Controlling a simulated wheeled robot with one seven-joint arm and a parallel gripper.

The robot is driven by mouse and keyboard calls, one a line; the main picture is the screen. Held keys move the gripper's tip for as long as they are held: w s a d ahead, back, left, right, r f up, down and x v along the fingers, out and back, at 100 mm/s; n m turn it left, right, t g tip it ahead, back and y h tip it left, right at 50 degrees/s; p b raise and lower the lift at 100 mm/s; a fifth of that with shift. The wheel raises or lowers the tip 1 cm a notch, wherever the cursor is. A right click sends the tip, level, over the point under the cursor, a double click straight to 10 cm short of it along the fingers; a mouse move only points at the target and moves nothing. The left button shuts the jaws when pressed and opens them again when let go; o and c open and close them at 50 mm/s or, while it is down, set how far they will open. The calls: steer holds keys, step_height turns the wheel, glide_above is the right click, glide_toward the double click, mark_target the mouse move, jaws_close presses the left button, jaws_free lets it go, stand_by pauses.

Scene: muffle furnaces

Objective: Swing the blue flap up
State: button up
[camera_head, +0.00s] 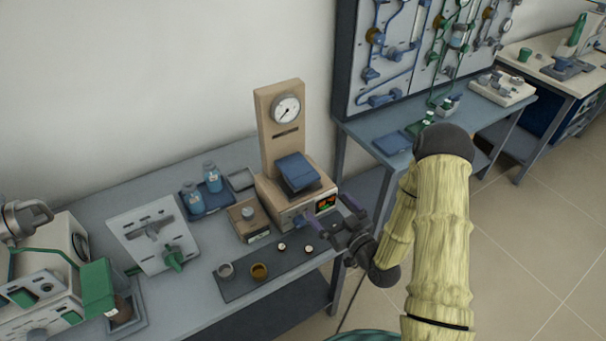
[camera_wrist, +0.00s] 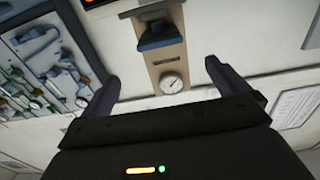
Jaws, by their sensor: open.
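The blue flap (camera_head: 296,172) sits on the front of a beige upright device (camera_head: 278,125) with a round dial, above its base with a lit display. Its face looks tilted; I cannot tell its exact angle. In the wrist view the device is upside down, with the blue flap (camera_wrist: 160,36) between and beyond my fingers. My gripper (camera_head: 331,211) is open and empty, in front and to the right of the device's base, lower than the flap and apart from it. It also shows in the wrist view (camera_wrist: 162,72).
A white unit with a green flap (camera_head: 97,288) stands far left. A pipe board (camera_head: 395,50) rises behind right.

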mark_target(304, 176)
steer(key=p+x, duration=0.3)
steer(key=x, duration=1.2)
steer(key=shift+a, duration=0.1)
steer(key=shift+c, duration=0.4)
steer(key=c, duration=1.2)
